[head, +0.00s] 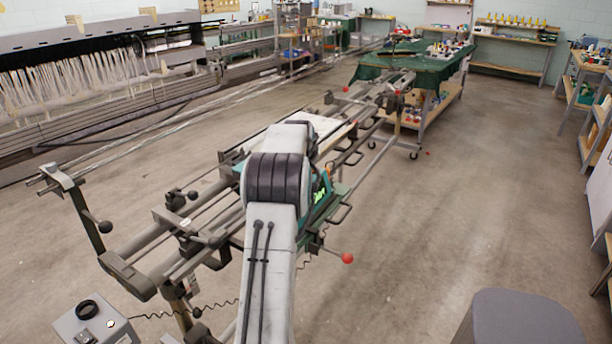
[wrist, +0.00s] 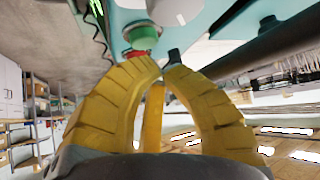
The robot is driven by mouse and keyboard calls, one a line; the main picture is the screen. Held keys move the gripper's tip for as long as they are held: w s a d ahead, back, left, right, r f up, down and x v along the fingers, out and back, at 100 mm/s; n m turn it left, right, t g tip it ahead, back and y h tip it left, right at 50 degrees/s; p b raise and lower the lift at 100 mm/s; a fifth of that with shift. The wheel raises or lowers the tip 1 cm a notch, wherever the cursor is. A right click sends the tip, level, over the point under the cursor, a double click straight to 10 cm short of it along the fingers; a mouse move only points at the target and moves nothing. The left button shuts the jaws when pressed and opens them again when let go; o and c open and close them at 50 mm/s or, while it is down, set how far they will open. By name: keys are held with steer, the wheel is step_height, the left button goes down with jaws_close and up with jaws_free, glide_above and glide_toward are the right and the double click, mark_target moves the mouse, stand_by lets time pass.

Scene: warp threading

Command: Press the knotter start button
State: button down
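In the wrist view, a teal machine surface (wrist: 205,25), which looks like the knotter, fills the top. On it are a green round button (wrist: 147,37) and a smaller red piece (wrist: 133,54), just beyond my fingertips. Which one is the start button I cannot read. My gripper (wrist: 161,68) has yellow fingers that curve together with their tips meeting, nothing held between them. The tips lie close below the green button; I cannot tell whether they touch. In the head view, the teal knotter (head: 322,197) shows beside my arm, which hides my gripper and most of the machine.
A long rail frame (head: 150,238) with handles and a red knob (head: 347,258) runs under my arm. A grey box (head: 93,322) stands at bottom left. A green-topped cart (head: 432,68) is at the back. The floor to the right is mostly clear.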

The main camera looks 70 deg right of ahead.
steer(key=shift+f, duration=0.2)
steer(key=shift+f+b, duration=0.2)
steer(key=shift+b, duration=0.1)
